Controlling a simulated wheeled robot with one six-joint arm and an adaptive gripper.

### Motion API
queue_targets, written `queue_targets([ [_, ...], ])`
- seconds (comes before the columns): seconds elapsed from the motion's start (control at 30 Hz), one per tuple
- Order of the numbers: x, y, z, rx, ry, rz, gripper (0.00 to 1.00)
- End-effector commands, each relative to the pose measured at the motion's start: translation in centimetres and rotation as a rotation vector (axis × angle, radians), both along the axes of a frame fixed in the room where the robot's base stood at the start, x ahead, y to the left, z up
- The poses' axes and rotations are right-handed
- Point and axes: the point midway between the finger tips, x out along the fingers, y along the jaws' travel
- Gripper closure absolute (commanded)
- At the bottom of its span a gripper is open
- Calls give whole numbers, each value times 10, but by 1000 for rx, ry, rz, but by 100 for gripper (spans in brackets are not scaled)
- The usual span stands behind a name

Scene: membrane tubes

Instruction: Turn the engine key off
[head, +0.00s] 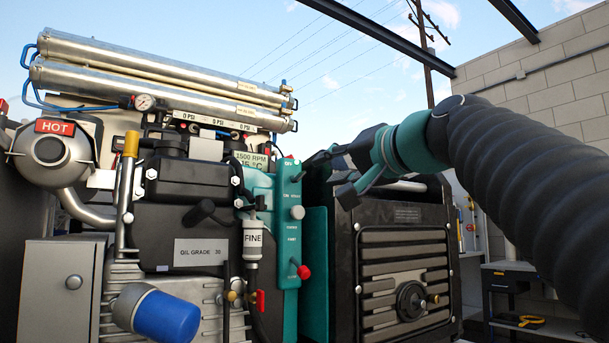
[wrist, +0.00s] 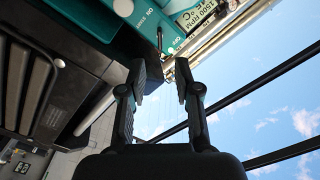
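A teal control panel (head: 287,240) stands upright on the engine's right side. Near its top a small dark key-like piece (head: 298,177) sticks out. In the wrist view a thin dark piece (wrist: 160,38) stands out from the teal panel (wrist: 88,14), beside small labels, one reading ON; it is too small to tell its turned position. My gripper (head: 327,177) is open and empty, just right of the panel's upper part. In the wrist view its fingers (wrist: 160,70) are apart, with the dark piece ahead of the gap between them and not touched.
A display (head: 252,161) reads 1500 RPM. Below the key are a pale knob (head: 297,212) and a red knob (head: 303,272). A black generator housing (head: 400,225) stands close below my gripper. Metal tubes (head: 160,70) run above the engine. Open air lies above right.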

Motion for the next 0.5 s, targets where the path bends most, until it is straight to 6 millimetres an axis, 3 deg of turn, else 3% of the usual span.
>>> queue_targets([
  [0.3, 50, 34, 0, 0, 2, 2, 68],
  [0.5, 69, 47, 0, -2, 1, 0, 68],
])
